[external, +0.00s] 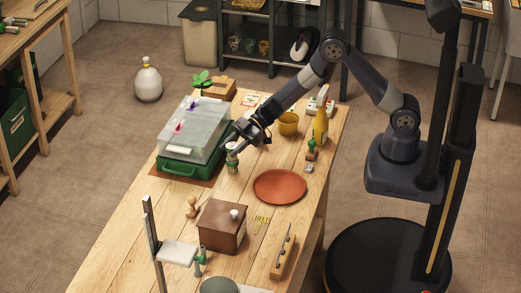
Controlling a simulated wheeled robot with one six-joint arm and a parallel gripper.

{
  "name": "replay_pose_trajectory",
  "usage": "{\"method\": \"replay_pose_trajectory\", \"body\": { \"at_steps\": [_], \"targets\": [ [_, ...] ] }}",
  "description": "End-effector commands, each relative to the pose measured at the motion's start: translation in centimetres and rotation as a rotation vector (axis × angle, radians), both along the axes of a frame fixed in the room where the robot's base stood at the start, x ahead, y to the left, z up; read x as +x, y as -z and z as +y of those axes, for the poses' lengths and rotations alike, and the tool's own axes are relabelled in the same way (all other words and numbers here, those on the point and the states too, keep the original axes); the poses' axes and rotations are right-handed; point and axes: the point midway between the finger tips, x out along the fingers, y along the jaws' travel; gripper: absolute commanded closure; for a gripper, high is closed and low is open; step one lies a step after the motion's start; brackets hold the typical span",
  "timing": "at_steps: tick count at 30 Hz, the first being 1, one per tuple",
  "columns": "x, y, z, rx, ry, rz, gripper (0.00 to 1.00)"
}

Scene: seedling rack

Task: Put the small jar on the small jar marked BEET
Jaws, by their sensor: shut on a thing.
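My gripper (235,142) is at the front right edge of the green case and points down. It is shut on a small jar (232,149) with a pale body, partly covered by the fingers. A second small jar (232,167) shows directly below it, upright on the wooden table. The two look lined up, but I cannot tell whether they touch. The writing on the lower jar is too small to read.
A green case with a clear lid (195,130) stands close left of the jars. A terracotta plate (279,187) is to the right, a brown box (221,226) in front. A yellow bottle (320,126) and a yellow pot (288,124) stand behind right. Bare table lies at the front left.

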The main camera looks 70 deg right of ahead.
Motion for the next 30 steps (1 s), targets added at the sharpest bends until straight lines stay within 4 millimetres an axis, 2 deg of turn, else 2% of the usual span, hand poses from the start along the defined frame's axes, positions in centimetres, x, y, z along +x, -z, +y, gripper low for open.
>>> {"method": "replay_pose_trajectory", "body": {
  "at_steps": [5,6,14,23,26,30],
  "targets": [
    [0.0,0.3,0.0,0.0,0.0,0.0,0.83],
    [0.0,0.4,0.0,0.0,0.0,0.0,0.59],
    [0.0,0.3,0.0,0.0,0.0,0.0,0.38],
    [0.0,-0.2,0.0,0.0,0.0,-0.001,0.38],
    [-0.5,-0.5,-0.9,0.0,0.002,-0.001,0.38],
    [-1.8,-1.5,-3.0,0.0,0.004,-0.002,0.38]
  ]
}}
